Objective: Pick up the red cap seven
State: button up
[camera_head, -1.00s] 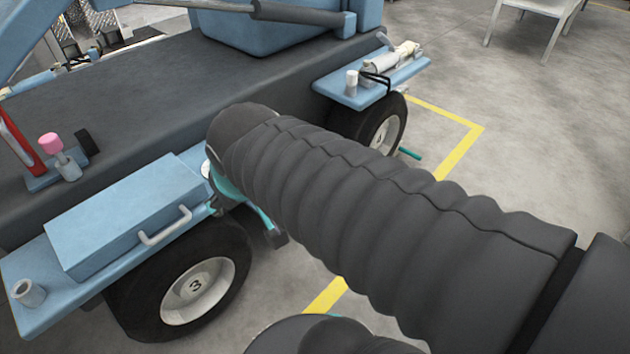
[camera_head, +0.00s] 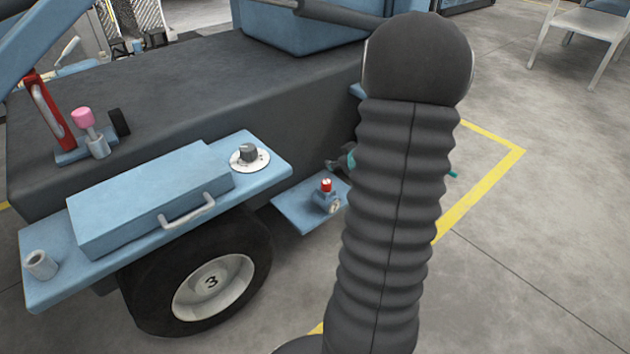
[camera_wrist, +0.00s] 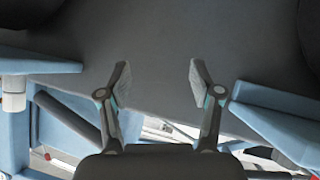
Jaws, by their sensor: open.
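A small red cap (camera_head: 326,185) with a pale top sits on a grey-blue fitting on a low blue shelf (camera_head: 298,211), between the wheel and my arm. I cannot read a number on it. In the wrist view my gripper (camera_wrist: 160,78) is open, with its two fingers apart and nothing between them. A dark surface fills the view beyond the fingers. In the head view my arm hides most of the gripper; a small part shows just above and right of the cap, apart from it. I cannot make out the cap in the wrist view.
A blue box with a handle (camera_head: 150,195), a dark knob on a white dial (camera_head: 249,156) and a grey cup (camera_head: 40,264) stand on the upper blue shelf. A pink-topped piece (camera_head: 84,118) and a red handle (camera_head: 50,110) stand left. Open floor lies right.

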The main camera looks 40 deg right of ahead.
aim_at(330, 185)
jog(key=s+d+f+t+y+b, duration=0.25)
jog(key=s+f, duration=0.25)
jog(key=f, duration=0.7)
jog(key=shift+g+y, duration=0.25)
jog(key=shift+y, duration=0.3)
jog(key=x, duration=0.7)
jog(key=shift+w, duration=0.3)
jog(key=shift+b+x, duration=0.55)
jog(key=shift+x, duration=2.5)
jog(key=shift+d+r, duration=0.15)
jog(key=shift+r, duration=0.05)
jog(key=c, duration=0.9)
